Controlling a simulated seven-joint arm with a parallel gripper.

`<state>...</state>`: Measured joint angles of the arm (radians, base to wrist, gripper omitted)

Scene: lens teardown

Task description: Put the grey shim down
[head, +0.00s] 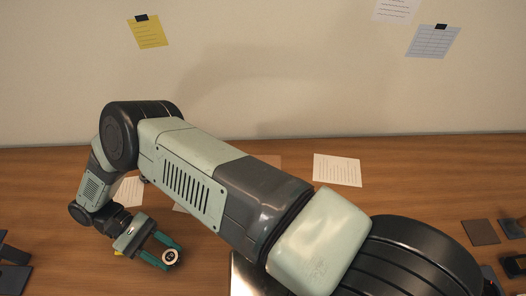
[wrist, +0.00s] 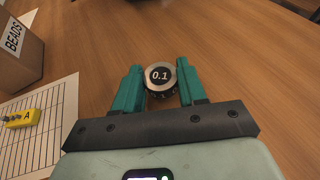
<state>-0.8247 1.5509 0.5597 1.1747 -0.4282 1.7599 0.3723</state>
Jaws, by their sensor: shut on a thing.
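A brown box marked BEADS (wrist: 18,55), a lined sheet (wrist: 52,120) and a yellow tag marked A (wrist: 22,118) lie left of my gripper. Dark pads (head: 480,232) sit at the far right. Bare wood (wrist: 235,60) lies ahead and right of the fingers.

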